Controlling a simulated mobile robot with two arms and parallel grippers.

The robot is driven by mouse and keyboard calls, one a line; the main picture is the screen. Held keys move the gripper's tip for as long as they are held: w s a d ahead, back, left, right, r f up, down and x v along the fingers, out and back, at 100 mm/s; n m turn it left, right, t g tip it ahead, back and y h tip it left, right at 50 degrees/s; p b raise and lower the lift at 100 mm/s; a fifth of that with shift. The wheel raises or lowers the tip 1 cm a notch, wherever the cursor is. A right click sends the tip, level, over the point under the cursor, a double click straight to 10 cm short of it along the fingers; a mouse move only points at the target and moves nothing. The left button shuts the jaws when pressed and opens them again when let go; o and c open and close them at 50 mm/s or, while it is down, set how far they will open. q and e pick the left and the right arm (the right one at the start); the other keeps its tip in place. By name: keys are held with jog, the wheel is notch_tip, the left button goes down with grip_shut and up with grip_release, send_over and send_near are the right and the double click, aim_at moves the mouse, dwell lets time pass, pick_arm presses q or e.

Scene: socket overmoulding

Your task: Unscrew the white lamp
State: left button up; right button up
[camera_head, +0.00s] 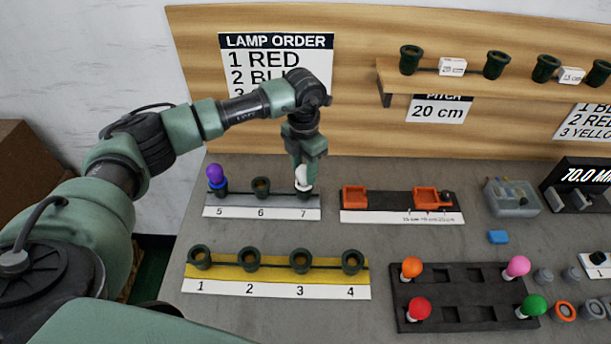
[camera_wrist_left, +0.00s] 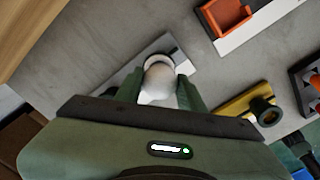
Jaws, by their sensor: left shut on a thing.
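The white lamp (camera_head: 304,176) is at socket 7 of the grey strip (camera_head: 237,199), at its right end. My left gripper (camera_head: 305,172) comes down on it from above and is shut on it. In the left wrist view the white lamp (camera_wrist_left: 159,82) sits between the two fingers (camera_wrist_left: 158,92). The lamp's base and socket 7 (camera_head: 304,191) are partly hidden, so I cannot tell how far the lamp is seated. My right gripper is not in view.
A purple lamp (camera_head: 216,174) stands at position 5, and socket 6 (camera_head: 261,186) is empty. The yellow strip (camera_head: 275,274) has empty sockets 1 to 4. A black tray (camera_head: 465,297) holds several coloured lamps.

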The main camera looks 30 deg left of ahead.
pick_arm(q)
jog(key=shift+n, duration=0.3)
jog(key=n+p, duration=0.1)
jog(key=n, duration=0.2)
jog(key=shift+r, duration=0.1)
jog(key=shift+n, duration=0.8)
